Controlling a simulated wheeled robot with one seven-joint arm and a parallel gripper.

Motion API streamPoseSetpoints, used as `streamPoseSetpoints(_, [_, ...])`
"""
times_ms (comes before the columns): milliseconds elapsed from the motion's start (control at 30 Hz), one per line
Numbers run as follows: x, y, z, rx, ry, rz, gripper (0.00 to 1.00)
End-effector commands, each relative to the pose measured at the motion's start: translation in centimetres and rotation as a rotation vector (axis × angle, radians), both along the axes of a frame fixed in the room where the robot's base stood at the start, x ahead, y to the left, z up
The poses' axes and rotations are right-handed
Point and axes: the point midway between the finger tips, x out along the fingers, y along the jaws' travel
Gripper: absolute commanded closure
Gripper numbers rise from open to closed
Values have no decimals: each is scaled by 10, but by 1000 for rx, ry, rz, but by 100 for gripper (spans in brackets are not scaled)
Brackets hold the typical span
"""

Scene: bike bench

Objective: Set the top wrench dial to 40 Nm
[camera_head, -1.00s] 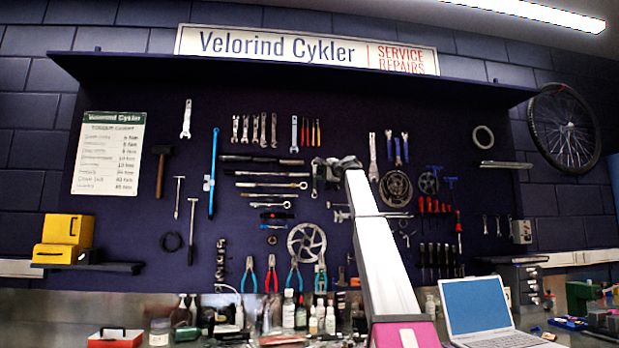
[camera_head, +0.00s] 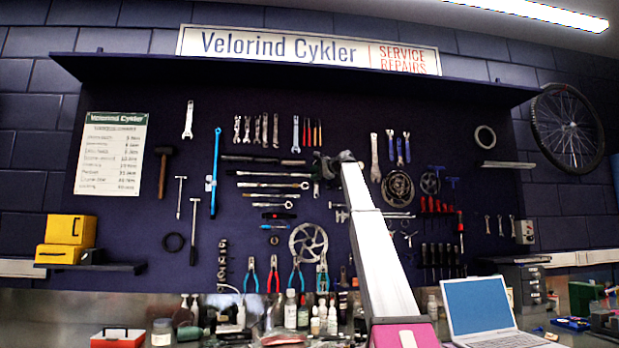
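Several long wrenches hang horizontally in a stack on the dark tool board. The top wrench (camera_head: 262,160) is a dark bar with its right end near the end of my arm. Its dial and any scale marks are too small to read. My arm rises from the bottom of the view, and its dark far end with my gripper (camera_head: 322,166) is in front of the board beside the wrenches' right ends. The fingers are too small and dark to make out, and I cannot tell whether they touch the wrench.
Other wrenches (camera_head: 275,185) hang close below. A chainring (camera_head: 308,243) and pliers (camera_head: 273,273) hang lower. Bottles (camera_head: 290,310), a red box (camera_head: 117,338) and an open laptop (camera_head: 477,306) stand on the bench. A shelf (camera_head: 290,75) juts out above the board.

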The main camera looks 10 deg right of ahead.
Motion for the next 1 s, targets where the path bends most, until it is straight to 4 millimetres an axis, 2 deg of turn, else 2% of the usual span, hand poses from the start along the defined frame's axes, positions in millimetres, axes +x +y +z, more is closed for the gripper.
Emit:
streamPoseSetpoints(200, [19,19,-6,0,0,0,66])
streamPoseSetpoints(500, [21,22,-7,0,0,-1,66])
streamPoseSetpoints(567, [21,22,-7,0,-1,-1,83])
streamPoseSetpoints(600, [21,22,-7,0,-1,-1,96])
streamPoseSetpoints(633, [21,22,-7,0,0,-1,100])
streamPoseSetpoints(833, [20,22,-8,0,-24,0,100])
streamPoseSetpoints(1000, [19,22,-9,1,-158,0,100])
